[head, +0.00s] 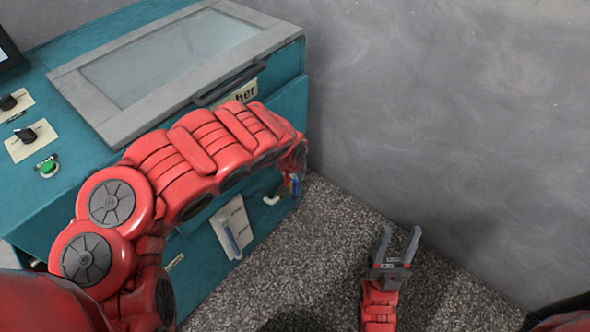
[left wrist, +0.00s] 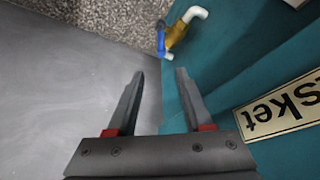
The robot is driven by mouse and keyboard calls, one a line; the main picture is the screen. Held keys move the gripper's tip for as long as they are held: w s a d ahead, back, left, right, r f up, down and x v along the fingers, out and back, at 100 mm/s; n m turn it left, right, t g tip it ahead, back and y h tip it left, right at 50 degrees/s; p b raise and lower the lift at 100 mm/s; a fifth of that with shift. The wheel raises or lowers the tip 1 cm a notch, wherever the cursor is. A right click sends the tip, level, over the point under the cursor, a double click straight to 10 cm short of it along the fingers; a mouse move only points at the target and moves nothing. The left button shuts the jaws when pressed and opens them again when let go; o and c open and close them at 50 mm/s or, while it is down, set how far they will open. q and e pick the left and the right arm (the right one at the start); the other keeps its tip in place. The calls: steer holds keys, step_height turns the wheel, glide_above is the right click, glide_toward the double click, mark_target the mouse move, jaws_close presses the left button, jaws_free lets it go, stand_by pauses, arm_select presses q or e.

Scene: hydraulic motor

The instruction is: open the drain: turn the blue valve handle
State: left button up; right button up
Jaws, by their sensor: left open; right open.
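The blue valve handle (left wrist: 161,40) is on a brass valve (left wrist: 177,36) with a white elbow pipe (left wrist: 197,13), at the teal cabinet's side in the left wrist view. In the head view, a small blue part of the handle (head: 294,187) shows low at the cabinet's right corner, below my left arm. My left gripper (left wrist: 157,74) is open and empty; the handle lies ahead of its fingertips, apart from them. In the head view my left arm hides most of that gripper. My right gripper (head: 397,240) is open and empty over the speckled floor.
The teal cabinet (head: 290,88) has a grey-framed glass lid (head: 270,40), black knobs and a green button (head: 47,167). A white panel with a handle (head: 231,226) is on its front. A grey wall (head: 450,110) stands to the right. Speckled floor (head: 330,225) is clear between.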

mark_target(295, 182)
arm_select(q)
steer(key=b+x, duration=0.8)
steer(key=x, duration=0.1)
steer(key=shift+a+f, duration=0.1)
steer(key=shift+f, duration=0.25)
steer(key=b+x, duration=0.1)
steer(key=x, duration=0.4)
steer(key=shift+w+f+b, duration=0.1)
steer(key=shift+w+b, duration=0.2)
steer(key=shift+b, duration=0.1)
steer(key=shift+b+x, duration=0.5)
steer(key=shift+x, duration=0.5)
jaws_close()
